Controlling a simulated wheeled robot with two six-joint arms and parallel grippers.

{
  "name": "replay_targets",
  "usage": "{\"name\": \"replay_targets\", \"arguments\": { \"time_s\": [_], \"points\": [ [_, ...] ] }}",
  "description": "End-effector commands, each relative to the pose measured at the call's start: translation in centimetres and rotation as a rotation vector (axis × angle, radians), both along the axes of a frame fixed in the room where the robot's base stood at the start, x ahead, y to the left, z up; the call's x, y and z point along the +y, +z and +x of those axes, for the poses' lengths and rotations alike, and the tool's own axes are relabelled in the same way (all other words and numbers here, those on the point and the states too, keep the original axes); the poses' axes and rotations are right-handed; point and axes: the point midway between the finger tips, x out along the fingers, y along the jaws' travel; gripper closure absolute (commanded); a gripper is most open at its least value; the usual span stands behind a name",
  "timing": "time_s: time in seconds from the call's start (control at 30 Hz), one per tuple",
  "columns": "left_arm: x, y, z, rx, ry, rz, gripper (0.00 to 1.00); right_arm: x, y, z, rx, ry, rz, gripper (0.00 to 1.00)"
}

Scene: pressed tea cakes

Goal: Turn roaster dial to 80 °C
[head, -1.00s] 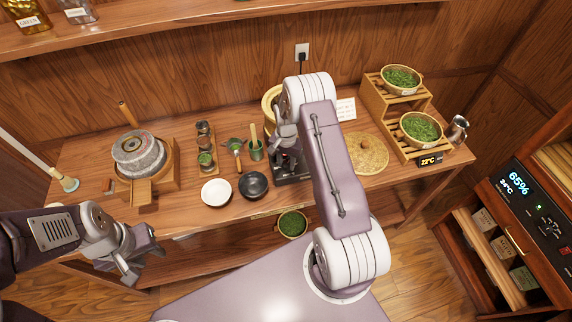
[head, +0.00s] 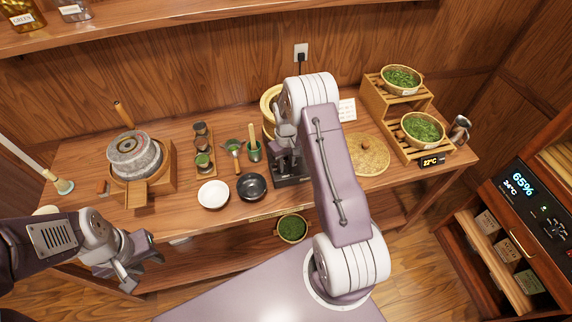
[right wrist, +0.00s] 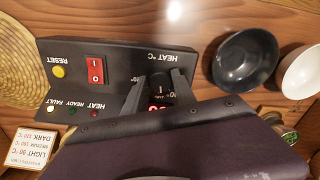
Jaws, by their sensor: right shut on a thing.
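The roaster's black control panel (right wrist: 120,68) fills the middle of the right wrist view, upside down. It carries a dark dial (right wrist: 159,84) under the HEAT °C label, a red rocker switch (right wrist: 96,70) and a yellow RESET button (right wrist: 58,72). My right gripper (right wrist: 158,90) has its two fingers on either side of the dial, shut on it. A red display below the dial is mostly hidden, so its number cannot be read. In the head view the roaster (head: 292,172) is largely behind my right arm. My left gripper (head: 133,275) hangs empty and open in front of the table.
A black bowl (head: 251,186) and a white bowl (head: 213,194) stand left of the roaster. A stone mill (head: 134,155) is further left. A round woven tray (head: 368,156) lies to the right, beside a wooden rack (head: 399,118) with leaf baskets. A temperature card (right wrist: 33,146) lies near the panel.

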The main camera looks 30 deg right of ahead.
Motion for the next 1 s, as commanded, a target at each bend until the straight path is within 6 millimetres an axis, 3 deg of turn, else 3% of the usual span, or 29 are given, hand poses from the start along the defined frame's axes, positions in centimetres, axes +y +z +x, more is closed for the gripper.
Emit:
{"name": "replay_targets", "arguments": {
  "time_s": [1.0],
  "points": [
    [0.0, -1.2, 0.0, 0.000, 0.000, 0.000, 0.64, 0.0, 0.3, 0.5, -0.014, 0.947, -0.009, 1.00]
  ]
}}
